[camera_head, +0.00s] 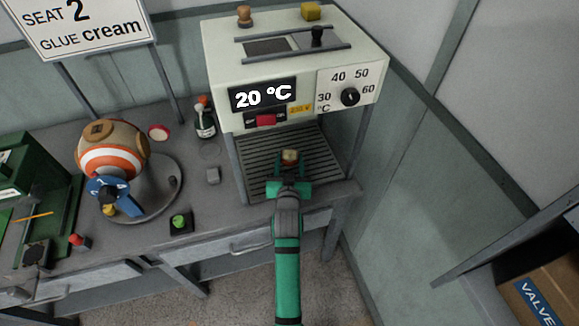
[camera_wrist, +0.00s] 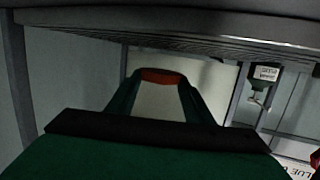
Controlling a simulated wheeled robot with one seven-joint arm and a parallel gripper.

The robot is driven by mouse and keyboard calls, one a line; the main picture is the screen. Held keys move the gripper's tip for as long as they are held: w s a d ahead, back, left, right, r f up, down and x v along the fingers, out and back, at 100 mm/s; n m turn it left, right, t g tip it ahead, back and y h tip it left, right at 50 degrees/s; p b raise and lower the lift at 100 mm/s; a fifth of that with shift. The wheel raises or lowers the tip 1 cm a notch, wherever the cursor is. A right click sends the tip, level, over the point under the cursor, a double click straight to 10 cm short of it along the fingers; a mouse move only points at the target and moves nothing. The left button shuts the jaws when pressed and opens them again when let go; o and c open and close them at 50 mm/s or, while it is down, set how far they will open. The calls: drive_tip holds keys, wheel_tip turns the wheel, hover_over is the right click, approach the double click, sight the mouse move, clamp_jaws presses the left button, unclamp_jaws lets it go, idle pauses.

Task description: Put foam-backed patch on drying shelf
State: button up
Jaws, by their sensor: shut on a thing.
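My gripper (camera_head: 289,172) is shut on the foam-backed patch (camera_head: 290,155), a small tan piece at the fingertips. The gripper and patch are over the front part of the slatted drying shelf (camera_head: 322,150), under the box with the 20 °C display. In the wrist view a reddish-orange strip of the patch (camera_wrist: 163,76) shows between the green fingertips. The shelf slats (camera_wrist: 215,47) run across the top of that picture, apart from the patch. I cannot tell the exact gap between patch and shelf.
The heater box (camera_head: 300,65) hangs above the shelf on grey posts, which bound it at the sides.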

sight(290, 167)
drive_tip(key=shift+w+d+f, duration=0.1)
drive_tip(key=shift+w+f, duration=0.3)
drive_tip(key=shift+f, duration=1.5)
drive_tip(key=shift+s, duration=0.1)
drive_tip(key=shift+f, duration=0.15)
drive_tip(key=o, duration=1)
